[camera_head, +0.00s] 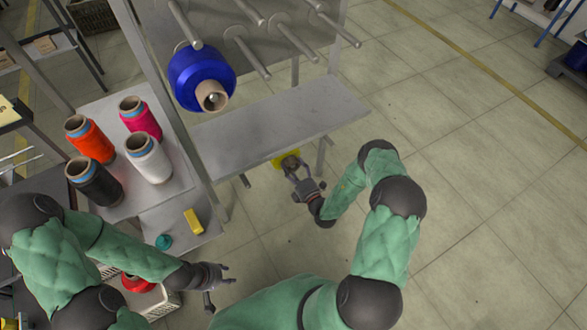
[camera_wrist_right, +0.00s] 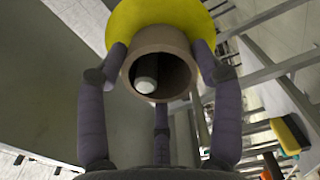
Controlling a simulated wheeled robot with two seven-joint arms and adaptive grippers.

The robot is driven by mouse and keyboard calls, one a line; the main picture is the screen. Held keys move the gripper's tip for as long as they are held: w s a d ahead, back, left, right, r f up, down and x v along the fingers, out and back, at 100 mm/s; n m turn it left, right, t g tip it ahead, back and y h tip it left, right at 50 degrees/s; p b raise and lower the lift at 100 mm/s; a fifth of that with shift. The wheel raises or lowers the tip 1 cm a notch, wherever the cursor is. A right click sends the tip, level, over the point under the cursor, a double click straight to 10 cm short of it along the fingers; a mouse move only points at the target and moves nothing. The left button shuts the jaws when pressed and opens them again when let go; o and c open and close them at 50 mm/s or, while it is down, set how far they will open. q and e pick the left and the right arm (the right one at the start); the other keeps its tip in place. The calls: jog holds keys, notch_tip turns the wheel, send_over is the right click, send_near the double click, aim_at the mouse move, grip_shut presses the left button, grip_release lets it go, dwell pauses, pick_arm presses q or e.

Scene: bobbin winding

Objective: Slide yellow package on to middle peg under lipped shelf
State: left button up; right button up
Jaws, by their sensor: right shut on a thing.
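The yellow package (camera_head: 280,160) is mostly hidden beneath the front edge of the grey lipped shelf (camera_head: 275,112). My right gripper (camera_head: 290,165) is shut on its brown core. The right wrist view shows the yellow package (camera_wrist_right: 165,22) and the fingers on either side of the brown tube (camera_wrist_right: 163,50). A pale round peg end (camera_wrist_right: 146,80) shows inside the tube opening. How far the package is along that peg, and which peg it is, I cannot tell. My left gripper (camera_head: 220,282) is open and empty at the lower left, away from the shelf.
A blue spool (camera_head: 200,78) hangs on a peg above the shelf, with several bare pegs (camera_head: 290,38) beside it. Orange (camera_head: 90,140), pink, white and black spools stand on a side table. Open floor (camera_head: 470,170) lies to the right.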

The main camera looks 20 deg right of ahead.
jog(key=shift+r, duration=0.1)
jog(key=o, duration=1.8)
jog(key=shift+s, duration=0.15)
jog(key=shift+s, duration=0.3)
jog(key=s, duration=0.7)
jog(key=s+d, duration=0.1)
jog(key=s, duration=0.3)
